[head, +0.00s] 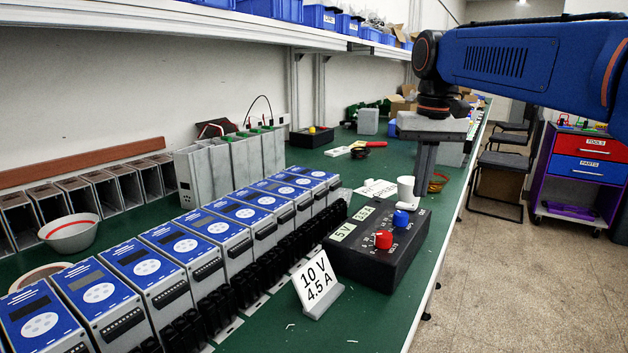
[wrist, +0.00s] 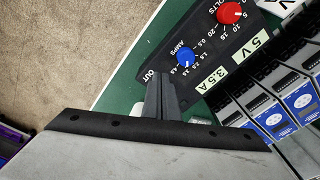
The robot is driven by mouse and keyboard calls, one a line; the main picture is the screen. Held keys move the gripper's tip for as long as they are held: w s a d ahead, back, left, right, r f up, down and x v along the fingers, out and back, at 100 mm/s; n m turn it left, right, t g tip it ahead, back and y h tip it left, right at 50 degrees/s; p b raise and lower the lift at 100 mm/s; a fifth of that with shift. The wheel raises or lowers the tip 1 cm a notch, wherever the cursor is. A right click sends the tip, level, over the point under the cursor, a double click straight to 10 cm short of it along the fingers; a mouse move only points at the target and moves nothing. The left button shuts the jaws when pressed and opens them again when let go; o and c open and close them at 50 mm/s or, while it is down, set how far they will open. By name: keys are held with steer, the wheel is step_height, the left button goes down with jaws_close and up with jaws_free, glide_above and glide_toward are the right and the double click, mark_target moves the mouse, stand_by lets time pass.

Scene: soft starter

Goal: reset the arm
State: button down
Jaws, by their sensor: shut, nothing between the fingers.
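My gripper (head: 423,192) points down above the green bench, its two dark fingers together with nothing between them. In the wrist view the shut fingers (wrist: 158,90) are beside the OUT end of the black power supply box (wrist: 200,38). In the head view this box (head: 350,262) lies in front of and below the gripper; I cannot tell the exact gap. On the box are a red knob (head: 383,239), a blue knob (head: 401,219) and labels reading 5 V and 3.5 A. A white card (head: 317,284) reading 10 V 4.5 A stands in front of it.
A row of blue-faced soft starters (head: 205,240) runs along the bench at left. A white cup (head: 405,188) stands close behind the box, near my fingers. A shelf with blue bins (head: 320,17) hangs above the back. Open floor (head: 540,270) lies to the right.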

steer(key=s+d+f+t, duration=0.2)
steer(key=s+f, duration=0.9)
steer(key=f, duration=0.1)
steer(key=s+d+f+t, duration=0.2)
steer(key=s+d+f, duration=0.1)
steer(key=s+f, duration=0.9)
steer(key=shift+s+f+n, duration=0.15)
steer(key=shift+s+n, duration=0.15)
